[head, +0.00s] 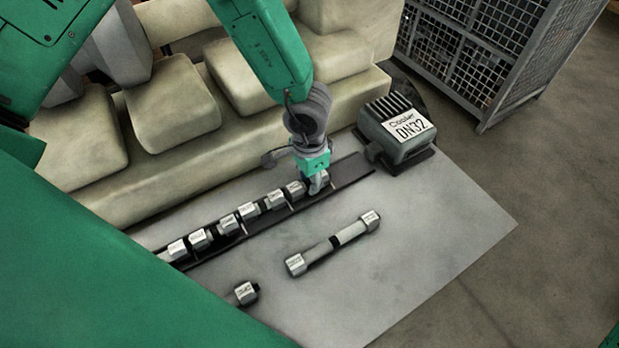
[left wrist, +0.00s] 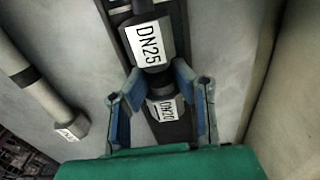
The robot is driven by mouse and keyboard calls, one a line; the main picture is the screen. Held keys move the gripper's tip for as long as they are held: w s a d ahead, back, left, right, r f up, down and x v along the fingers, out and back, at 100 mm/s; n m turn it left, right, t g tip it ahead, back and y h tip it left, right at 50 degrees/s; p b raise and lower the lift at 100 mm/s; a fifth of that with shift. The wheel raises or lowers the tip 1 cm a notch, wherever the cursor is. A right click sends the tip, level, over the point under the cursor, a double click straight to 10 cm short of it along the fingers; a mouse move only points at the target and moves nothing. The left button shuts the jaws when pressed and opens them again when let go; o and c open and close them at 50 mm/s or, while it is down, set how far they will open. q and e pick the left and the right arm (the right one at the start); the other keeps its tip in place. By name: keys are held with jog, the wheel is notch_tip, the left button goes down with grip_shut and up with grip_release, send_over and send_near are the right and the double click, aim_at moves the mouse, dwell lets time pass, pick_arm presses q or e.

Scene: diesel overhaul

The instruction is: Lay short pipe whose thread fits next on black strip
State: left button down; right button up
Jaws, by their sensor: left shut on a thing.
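My left gripper (head: 318,182) is low over the right part of the black strip (head: 347,172). In the left wrist view its blue-lined fingers (left wrist: 160,105) are around a short pipe whose white label appears to read DN20 (left wrist: 164,109). It is shut on this pipe, which lies at or just above the strip; contact is unclear. A grey fitting labelled DN25 (left wrist: 145,38) lies beside it, end to end. Several more labelled pieces (head: 227,224) line the strip to the left. My right gripper is not in view.
A grey cooler labelled DN32 (head: 382,127) stands at the strip's right end. A longer pipe (head: 336,241) and a short piece (head: 246,292) lie on the grey plate (head: 425,235) in front. A beige block (head: 175,105) runs behind. A mesh cage (head: 478,50) stands back right.

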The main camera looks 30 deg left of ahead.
pick_arm(q)
jog(key=shift+d, duration=0.15)
jog(key=c, duration=1.3)
grip_release()
jog(key=r, duration=1.1)
jog(key=shift+w+a+r, duration=0.1)
jog(key=shift+a+r, duration=0.1)
jog(key=shift+r, duration=0.2)
jog(key=shift+f, duration=0.1)
